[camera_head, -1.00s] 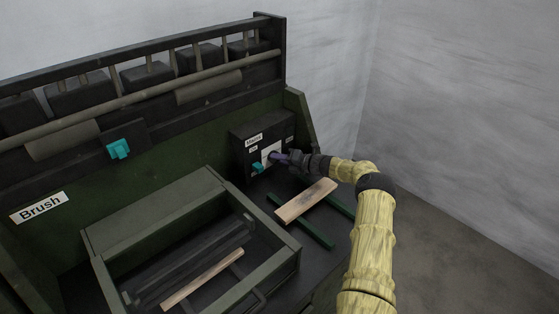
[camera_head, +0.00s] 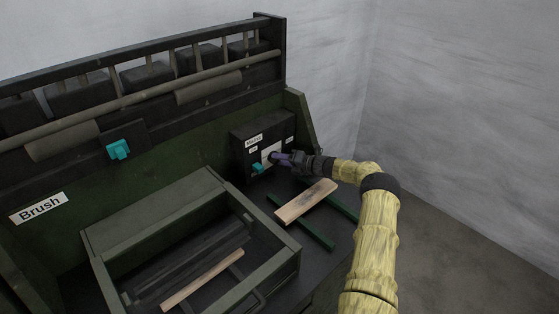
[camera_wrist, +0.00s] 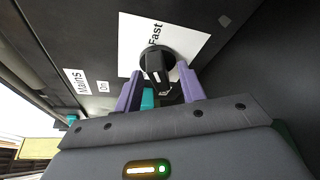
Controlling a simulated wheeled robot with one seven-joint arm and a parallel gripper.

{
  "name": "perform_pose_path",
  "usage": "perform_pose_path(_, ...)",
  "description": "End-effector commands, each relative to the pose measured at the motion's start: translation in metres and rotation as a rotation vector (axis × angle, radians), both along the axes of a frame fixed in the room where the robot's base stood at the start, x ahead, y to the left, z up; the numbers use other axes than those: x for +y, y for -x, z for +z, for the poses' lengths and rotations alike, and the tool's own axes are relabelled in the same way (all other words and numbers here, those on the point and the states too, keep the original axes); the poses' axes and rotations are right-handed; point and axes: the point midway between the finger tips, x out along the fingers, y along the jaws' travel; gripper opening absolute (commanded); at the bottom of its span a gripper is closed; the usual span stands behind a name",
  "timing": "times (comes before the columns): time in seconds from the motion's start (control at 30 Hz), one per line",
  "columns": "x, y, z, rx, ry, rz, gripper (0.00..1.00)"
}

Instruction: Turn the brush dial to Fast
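The dial (camera_wrist: 156,66) is a black knob on a white plate (camera_wrist: 192,42) marked "Fast" in the wrist view. The knob's grip bar points down in that picture, away from the word "Fast". In the head view the white plate (camera_head: 268,149) is on the front of a dark box, and the dial is mostly hidden by my gripper. My gripper (camera_wrist: 160,70) has its two purple fingers on either side of the knob, with gaps showing between fingers and bar. It also shows in the head view (camera_head: 276,158).
The dark box (camera_head: 249,159) carries a "Mains" label and a teal switch (camera_head: 258,168) close to my gripper. A wooden board (camera_head: 306,200) lies across green strips below my arm. An open crate (camera_head: 272,276) stands at the front left, near the "Brush" sign (camera_head: 39,207).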

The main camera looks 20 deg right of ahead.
Motion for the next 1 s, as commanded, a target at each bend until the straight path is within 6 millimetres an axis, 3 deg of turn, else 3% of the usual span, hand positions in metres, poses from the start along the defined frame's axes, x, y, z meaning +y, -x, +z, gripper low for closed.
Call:
perform_pose_path(0.7, -0.093, 0.101, 0.025, 0.002, 0.001, -0.002, 0.40)
perform_pose_path(1.0, -0.109, 0.118, 0.029, 0.002, 0.001, -0.003, 0.40)
